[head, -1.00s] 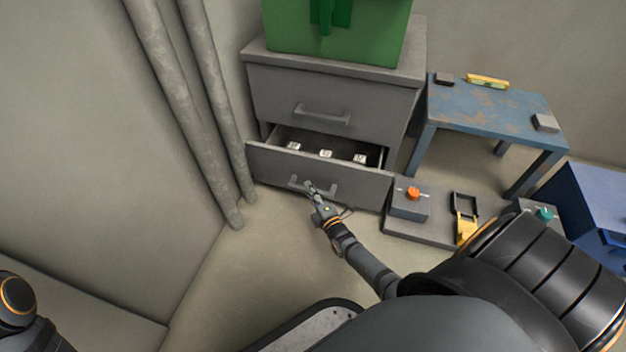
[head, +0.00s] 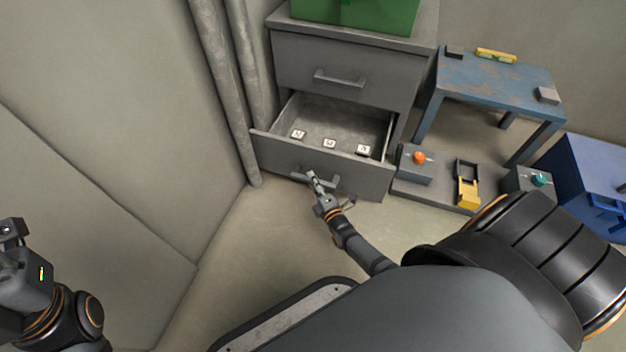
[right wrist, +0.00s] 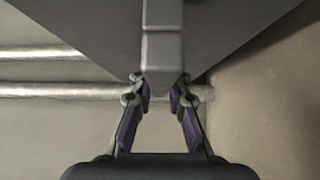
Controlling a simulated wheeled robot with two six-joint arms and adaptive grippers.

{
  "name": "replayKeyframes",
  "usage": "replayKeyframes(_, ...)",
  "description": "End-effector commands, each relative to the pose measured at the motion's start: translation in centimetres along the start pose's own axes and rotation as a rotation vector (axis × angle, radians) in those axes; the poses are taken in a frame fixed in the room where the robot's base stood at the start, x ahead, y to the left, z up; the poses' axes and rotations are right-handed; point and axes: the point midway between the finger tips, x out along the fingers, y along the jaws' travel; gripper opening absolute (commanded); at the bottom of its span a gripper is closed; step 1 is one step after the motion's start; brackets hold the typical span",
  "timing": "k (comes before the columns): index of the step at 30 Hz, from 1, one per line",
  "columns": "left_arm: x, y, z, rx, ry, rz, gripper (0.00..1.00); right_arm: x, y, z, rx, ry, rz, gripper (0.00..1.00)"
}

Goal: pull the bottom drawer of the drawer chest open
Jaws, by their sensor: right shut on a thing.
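The grey drawer chest (head: 347,58) stands against the back wall. Its bottom drawer (head: 275,152) is pulled well out, and its floor and several small white labelled pieces (head: 329,142) show inside. My right gripper (head: 313,180) is at the bottom drawer's handle (head: 325,181). In the right wrist view its two fingers (right wrist: 160,92) are shut on the grey handle bar (right wrist: 161,55), one on each side. The top drawer, with its own handle (head: 338,78), is closed. Part of my left arm shows at the lower left, away from the chest; its fingertips are not clear.
A green box (head: 358,14) sits on the chest. Grey pipes (head: 226,80) stand to its left. To the right are a worn blue table (head: 500,82), a floor panel with an orange knob (head: 420,158) and a yellow part (head: 467,190), and a blue cabinet (head: 585,180). Floor before the drawer is clear.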

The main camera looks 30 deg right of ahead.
Motion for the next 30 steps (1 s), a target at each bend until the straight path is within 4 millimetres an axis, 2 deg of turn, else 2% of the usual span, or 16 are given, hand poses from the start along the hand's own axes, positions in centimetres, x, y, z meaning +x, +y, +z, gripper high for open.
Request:
replayKeyframes(9, 0.0, 0.0, 0.0, 0.000, 0.001, 0.000, 0.40, -0.1, -0.1, 0.1, 0.000, -0.001, -0.002, 0.00)
replayKeyframes(10, 0.0, 0.0, 0.0, 0.000, 0.001, 0.000, 0.40, -0.1, -0.1, 0.1, 0.000, -0.001, -0.002, 0.18)
replayKeyframes(15, 0.0, 0.0, 0.0, 0.000, 0.001, 0.000, 0.40, -0.1, -0.1, 0.0, 0.000, -0.001, -0.001, 0.40)
replayKeyframes(25, 0.0, 0.0, 0.1, 0.001, -0.001, -0.002, 0.40, -0.4, -0.1, 0.0, 0.000, 0.000, -0.001, 0.40)
replayKeyframes(30, 0.0, 0.0, 0.1, 0.000, -0.001, -0.001, 0.40, -3.5, -0.2, 0.0, 0.000, 0.000, -0.004, 0.40)
